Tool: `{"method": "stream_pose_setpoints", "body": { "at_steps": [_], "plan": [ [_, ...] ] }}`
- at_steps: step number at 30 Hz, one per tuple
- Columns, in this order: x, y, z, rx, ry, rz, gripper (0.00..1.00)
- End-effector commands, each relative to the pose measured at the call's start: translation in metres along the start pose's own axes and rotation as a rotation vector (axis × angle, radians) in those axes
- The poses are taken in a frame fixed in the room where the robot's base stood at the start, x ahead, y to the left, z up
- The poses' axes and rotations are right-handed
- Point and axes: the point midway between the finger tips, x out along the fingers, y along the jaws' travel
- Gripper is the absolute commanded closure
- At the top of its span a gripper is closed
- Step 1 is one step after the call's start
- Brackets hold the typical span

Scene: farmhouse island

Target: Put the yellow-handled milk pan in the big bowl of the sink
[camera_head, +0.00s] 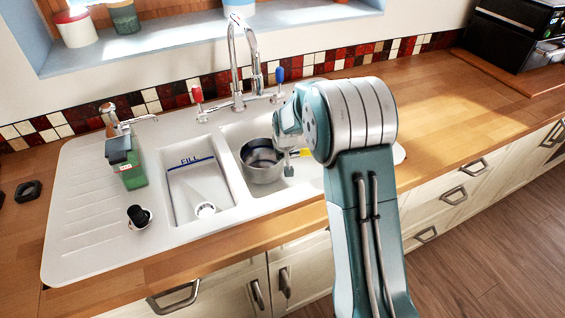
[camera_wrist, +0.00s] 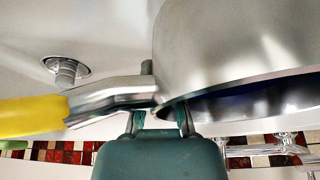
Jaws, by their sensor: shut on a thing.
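The metal milk pan (camera_head: 262,163) is upright in or just above the big bowl (camera_head: 232,133) of the white sink, right of the smaller bowl. I cannot tell if it touches the floor of the bowl. Its yellow handle (camera_head: 304,151) points right and is mostly behind my arm. My gripper (camera_head: 288,169) is shut on the pan near its handle. In the wrist view the pan wall (camera_wrist: 230,50) fills the upper right, the yellow handle (camera_wrist: 32,116) is at left, and my gripper (camera_wrist: 163,112) is at the metal root of the handle.
A chrome tap (camera_head: 237,65) with red and blue levers stands behind the bowls. The small bowl (camera_head: 203,180) holds a white object. A green soap bottle (camera_head: 127,165) and a black-topped item (camera_head: 139,217) stand on the left drainer.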

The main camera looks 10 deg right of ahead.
Motion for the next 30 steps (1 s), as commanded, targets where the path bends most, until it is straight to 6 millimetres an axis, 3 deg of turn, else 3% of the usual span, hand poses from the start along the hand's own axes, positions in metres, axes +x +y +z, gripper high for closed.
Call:
{"method": "stream_pose_setpoints", "body": {
  "at_steps": [7,14,15,17,30],
  "plan": [
    [0.03,0.0,0.012,0.0,-0.001,0.0,1.0],
    [0.031,0.0,0.013,-0.001,0.001,0.0,1.0],
    [0.032,0.0,0.014,-0.001,-0.002,0.0,0.82],
    [0.032,0.0,0.013,-0.001,-0.002,0.001,0.56],
    [0.027,0.0,0.013,-0.001,0.0,0.001,0.56]
  ]
}}
